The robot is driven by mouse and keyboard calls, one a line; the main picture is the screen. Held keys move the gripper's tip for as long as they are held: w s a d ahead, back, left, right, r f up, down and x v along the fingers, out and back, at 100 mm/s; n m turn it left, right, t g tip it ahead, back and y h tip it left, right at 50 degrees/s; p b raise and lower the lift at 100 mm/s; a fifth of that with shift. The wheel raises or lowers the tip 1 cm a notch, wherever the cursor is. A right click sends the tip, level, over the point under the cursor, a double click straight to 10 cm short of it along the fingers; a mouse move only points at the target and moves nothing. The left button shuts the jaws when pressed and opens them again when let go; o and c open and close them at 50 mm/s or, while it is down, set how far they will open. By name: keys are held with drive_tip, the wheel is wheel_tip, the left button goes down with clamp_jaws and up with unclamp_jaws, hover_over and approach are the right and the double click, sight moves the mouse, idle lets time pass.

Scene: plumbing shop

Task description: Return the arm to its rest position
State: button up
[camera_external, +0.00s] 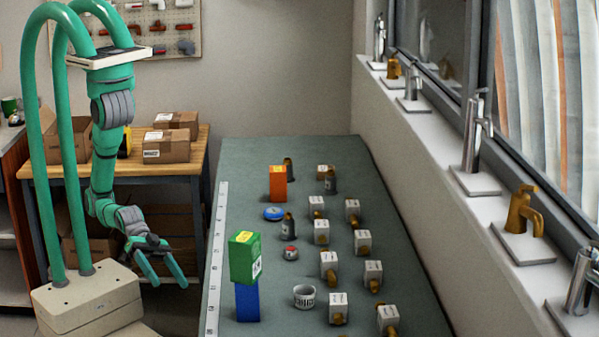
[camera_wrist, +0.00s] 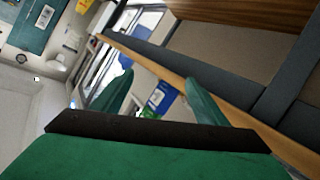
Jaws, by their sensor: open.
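My green arm hangs beside its base at the left in the external view. My gripper (camera_external: 163,268) is open and empty, with its two green fingers spread. It hangs in free air left of the grey-green table (camera_external: 222,160), apart from it. In the wrist view both fingers of my gripper (camera_wrist: 165,95) show, apart, with nothing between them in grasp. A green box and a blue box (camera_wrist: 160,98) show beyond the fingers in that view.
On the table, a green box (camera_external: 245,257) stands on a blue box (camera_external: 247,303). A wooden bench (camera_external: 178,164) with cartons is behind my arm. Faucets line the right sill.

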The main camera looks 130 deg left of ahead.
drive_tip(key=s+a+m+y, duration=0.1)
drive_tip(key=s+a, duration=0.3)
drive_tip(key=s, duration=0.3)
drive_tip(key=s+a+y, duration=0.1)
drive_tip(key=s+a, duration=0.3)
drive_tip(key=s, duration=0.3)
drive_tip(key=s+a+m+t+y, duration=0.1)
drive_tip(key=s+a, duration=0.4)
drive_tip(key=s, duration=0.3)
drive_tip(key=shift+m, duration=0.3)
